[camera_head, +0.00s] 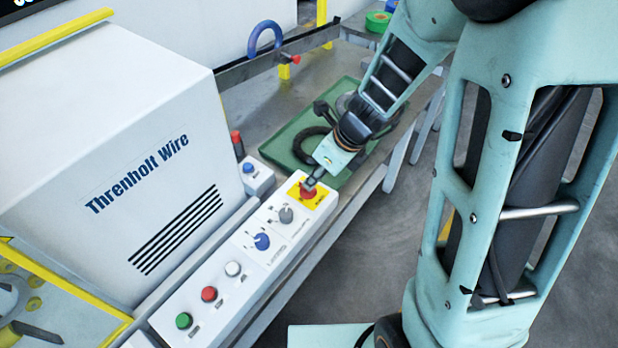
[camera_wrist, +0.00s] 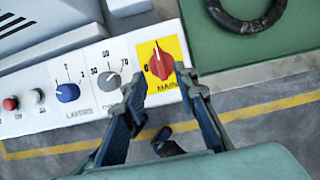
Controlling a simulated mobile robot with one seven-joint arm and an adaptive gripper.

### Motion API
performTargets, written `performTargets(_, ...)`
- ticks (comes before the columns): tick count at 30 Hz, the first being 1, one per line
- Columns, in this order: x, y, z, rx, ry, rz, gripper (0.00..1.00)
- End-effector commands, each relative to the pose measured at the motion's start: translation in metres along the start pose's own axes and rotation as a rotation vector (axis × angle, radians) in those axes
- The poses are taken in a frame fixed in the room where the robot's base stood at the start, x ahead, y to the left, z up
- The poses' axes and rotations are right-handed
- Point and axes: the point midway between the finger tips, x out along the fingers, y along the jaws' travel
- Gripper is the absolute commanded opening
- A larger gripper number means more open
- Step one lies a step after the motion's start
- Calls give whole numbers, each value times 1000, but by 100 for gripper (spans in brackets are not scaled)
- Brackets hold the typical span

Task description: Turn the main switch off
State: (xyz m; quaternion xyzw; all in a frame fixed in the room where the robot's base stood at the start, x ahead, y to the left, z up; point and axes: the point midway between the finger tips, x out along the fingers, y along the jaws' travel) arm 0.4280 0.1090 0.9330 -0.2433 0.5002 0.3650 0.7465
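The main switch is a red rotary knob (camera_head: 308,194) on a yellow plate at the far end of the white control panel. In the wrist view the knob (camera_wrist: 160,62) shows with the lettering "MAIN" below it, and its grip looks roughly upright in the picture. My gripper (camera_wrist: 161,80) is open, its two fingertips to the left and right of the knob with visible gaps. In the head view my gripper (camera_head: 312,181) is over the knob and hides part of it; contact cannot be told.
The panel also carries a grey knob (camera_head: 286,214), a blue knob (camera_head: 262,241), and white, red (camera_head: 209,294) and green buttons. A white machine housing (camera_head: 120,150) stands at the left. A green tray (camera_head: 275,150) with a black ring lies behind.

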Motion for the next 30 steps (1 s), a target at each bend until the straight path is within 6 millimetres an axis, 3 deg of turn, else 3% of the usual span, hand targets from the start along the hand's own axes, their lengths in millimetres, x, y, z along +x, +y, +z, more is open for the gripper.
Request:
performTargets(3, 26, 0, -2, 1, 1, 1, 27)
performTargets(9, 48, -1, 0, 0, -1, -1, 27)
performTargets(20, 53, -1, 1, -1, -2, -2, 27)
performTargets(28, 53, -1, 1, -1, -2, -2, 0)
performTargets(30, 53, -1, 1, -1, -2, -2, 0)
